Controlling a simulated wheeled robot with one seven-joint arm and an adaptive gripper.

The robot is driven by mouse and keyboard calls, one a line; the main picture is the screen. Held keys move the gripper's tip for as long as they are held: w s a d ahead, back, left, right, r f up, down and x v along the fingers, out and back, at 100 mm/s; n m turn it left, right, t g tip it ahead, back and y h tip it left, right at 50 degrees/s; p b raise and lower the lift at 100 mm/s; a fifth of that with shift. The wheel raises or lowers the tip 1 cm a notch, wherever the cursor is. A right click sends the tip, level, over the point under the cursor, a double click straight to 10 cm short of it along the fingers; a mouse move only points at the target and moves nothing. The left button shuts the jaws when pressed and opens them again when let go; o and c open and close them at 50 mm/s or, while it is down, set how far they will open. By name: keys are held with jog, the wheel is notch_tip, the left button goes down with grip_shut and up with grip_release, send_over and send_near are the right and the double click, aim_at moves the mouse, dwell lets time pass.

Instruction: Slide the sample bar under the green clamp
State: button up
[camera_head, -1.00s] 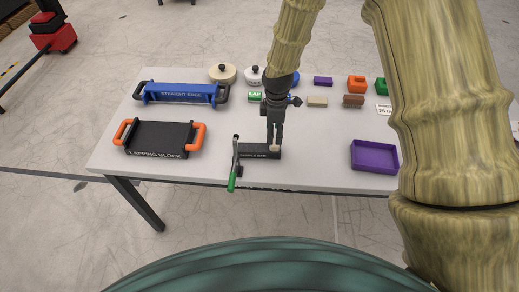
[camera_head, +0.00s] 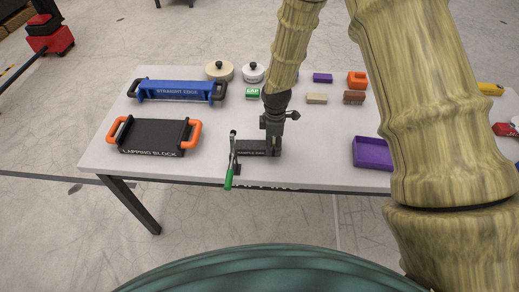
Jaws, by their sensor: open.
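The sample bar (camera_head: 247,153) is a dark flat bar with pale lettering, lying near the front edge of the light table. The green clamp (camera_head: 231,163) has a green-tipped handle and stands at the bar's left end, the handle reaching over the table's front edge. My gripper (camera_head: 274,152) is open and low at the bar's right end, pointing down. It hides that end of the bar. Whether the fingers touch the bar, and how far the bar's left end lies under the clamp, I cannot tell.
A black lapping block (camera_head: 157,137) with orange handles is at the left, a blue straight edge (camera_head: 180,91) behind it. A purple tray (camera_head: 371,153) stands at the right. Small blocks and round lidded pieces line the back. Table surface (camera_head: 320,145) between gripper and tray is clear.

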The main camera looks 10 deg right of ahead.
aim_at(252, 145)
jog(key=c, duration=0.8)
jog(key=shift+c, duration=0.2)
jog(key=shift+m, duration=0.3)
jog(key=shift+a, duration=0.2)
jog(key=shift+w+a+p, duration=0.15)
jog(key=shift+a, duration=0.45)
jog(key=shift+w+a+p, duration=0.15)
jog(key=shift+a, duration=0.4)
jog(key=shift+a, duration=0.35)
jog(key=shift+w+a, duration=0.2)
jog(key=shift+a, duration=0.75)
jog(key=shift+w+a, duration=0.2)
jog(key=shift+a, duration=0.7)
jog(key=shift+a, duration=0.15)
